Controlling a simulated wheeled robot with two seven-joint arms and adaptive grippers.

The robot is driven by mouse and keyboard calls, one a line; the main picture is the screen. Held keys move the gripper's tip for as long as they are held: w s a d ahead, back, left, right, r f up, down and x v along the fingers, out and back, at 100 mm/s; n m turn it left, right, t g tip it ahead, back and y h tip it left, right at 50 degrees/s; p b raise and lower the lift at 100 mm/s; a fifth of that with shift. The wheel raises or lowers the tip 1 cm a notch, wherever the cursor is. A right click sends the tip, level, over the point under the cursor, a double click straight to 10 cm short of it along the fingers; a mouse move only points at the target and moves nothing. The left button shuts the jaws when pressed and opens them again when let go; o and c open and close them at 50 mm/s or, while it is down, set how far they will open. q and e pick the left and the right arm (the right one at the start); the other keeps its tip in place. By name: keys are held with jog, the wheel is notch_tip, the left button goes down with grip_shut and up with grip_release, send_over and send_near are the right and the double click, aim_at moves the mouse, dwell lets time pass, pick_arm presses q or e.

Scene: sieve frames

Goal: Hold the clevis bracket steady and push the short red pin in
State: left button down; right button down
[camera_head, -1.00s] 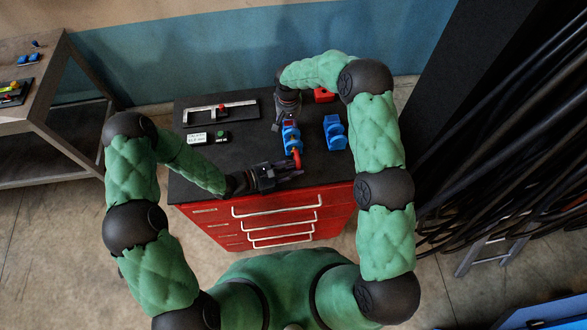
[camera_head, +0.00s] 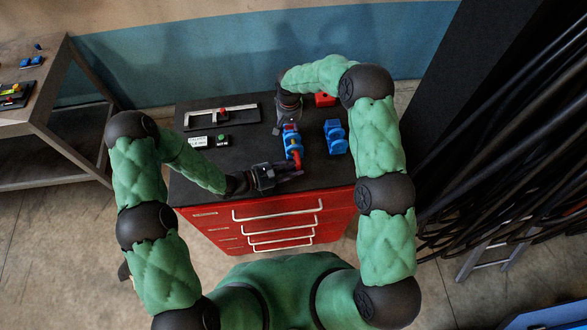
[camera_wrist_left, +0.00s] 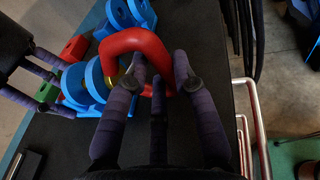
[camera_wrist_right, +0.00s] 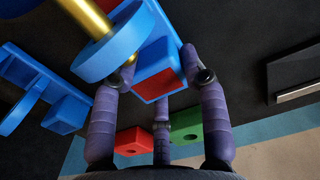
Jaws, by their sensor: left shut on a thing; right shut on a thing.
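The blue clevis bracket (camera_head: 292,143) is on the dark cabinet top, with my right gripper (camera_head: 286,124) shut on its far end. In the right wrist view the fingers (camera_wrist_right: 160,75) press both sides of its blue block with a red face (camera_wrist_right: 158,84). The pin's red bent handle (camera_head: 298,160) is at the bracket's near end; my left gripper (camera_head: 294,172) is shut on it. In the left wrist view the fingertips (camera_wrist_left: 160,82) hold the handle's (camera_wrist_left: 140,42) lower end. The brass shaft (camera_wrist_right: 88,16) shows at a bracket ear. Its depth cannot be told.
A second blue bracket (camera_head: 335,137) stands to the right. A red block (camera_head: 325,100) is at the back right. The front left top is clear.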

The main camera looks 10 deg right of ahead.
pick_arm(q)
jog(key=shift+w, duration=0.2)
dwell(0.3)
jog(key=c, duration=0.9)
grip_release()
jog(key=shift+c, duration=0.2)
jog(key=shift+s, duration=0.4)
